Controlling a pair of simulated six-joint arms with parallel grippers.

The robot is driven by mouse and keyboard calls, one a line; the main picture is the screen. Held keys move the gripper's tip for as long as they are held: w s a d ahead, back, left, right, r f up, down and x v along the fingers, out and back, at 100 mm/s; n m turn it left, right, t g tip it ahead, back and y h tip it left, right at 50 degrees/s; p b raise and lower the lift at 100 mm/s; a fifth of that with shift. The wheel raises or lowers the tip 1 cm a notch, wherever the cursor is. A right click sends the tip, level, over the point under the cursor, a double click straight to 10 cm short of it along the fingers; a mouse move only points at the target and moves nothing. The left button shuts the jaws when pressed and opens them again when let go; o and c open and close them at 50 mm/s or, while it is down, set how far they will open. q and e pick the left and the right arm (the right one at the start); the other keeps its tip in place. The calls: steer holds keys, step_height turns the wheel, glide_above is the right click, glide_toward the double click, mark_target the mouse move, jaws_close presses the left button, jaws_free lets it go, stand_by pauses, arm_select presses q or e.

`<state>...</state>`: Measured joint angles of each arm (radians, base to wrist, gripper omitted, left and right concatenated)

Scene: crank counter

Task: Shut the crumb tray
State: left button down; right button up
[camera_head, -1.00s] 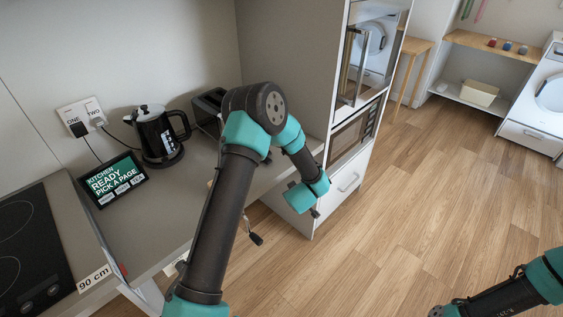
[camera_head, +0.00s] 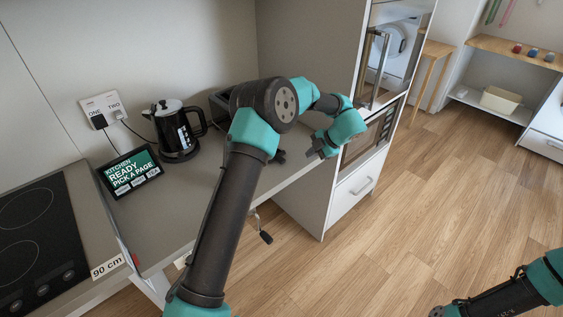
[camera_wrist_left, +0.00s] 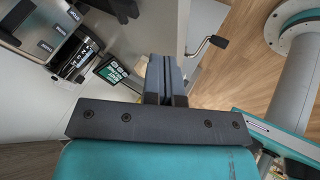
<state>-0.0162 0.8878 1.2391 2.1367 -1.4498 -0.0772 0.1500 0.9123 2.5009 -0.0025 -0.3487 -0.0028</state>
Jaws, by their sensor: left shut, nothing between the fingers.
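The toaster (camera_head: 219,103) stands on the counter behind my left arm, which hides most of it in the head view. Its metal body (camera_wrist_left: 38,38) shows at the top left of the left wrist view. A dark piece (camera_head: 279,157) sticks out beside the arm near the counter edge, and a dark piece (camera_wrist_left: 121,8) also shows by the toaster in the wrist view. It may be the crumb tray; I cannot tell how far out it is. My left gripper (camera_head: 313,151) is shut and empty, apart from that piece, to its right. My right gripper (camera_head: 438,311) is cut off at the bottom edge.
A kettle (camera_head: 176,130), a tablet (camera_head: 131,172) and a hob (camera_head: 35,235) are on the counter to the left. A crank handle (camera_head: 264,236) hangs below the counter edge. A tall cabinet (camera_head: 310,190) with an oven stands at the right. Open floor lies beyond.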

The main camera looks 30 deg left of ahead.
mark_target(289, 172)
arm_select(q)
steer(key=shift+d+r+n+g+h, duration=0.3)
steer(key=shift+r+n, duration=0.1)
steer(key=shift+r, duration=0.1)
steer(key=shift+f, duration=0.1)
steer(key=x, duration=1)
steer(key=shift+a+f, duration=0.1)
steer(key=a, duration=0.1)
steer(key=w+a, duration=0.1)
steer(key=a, duration=0.1)
steer(key=shift+w+a, duration=0.15)
steer(key=shift+a, duration=0.15)
steer(key=shift+a, duration=0.1)
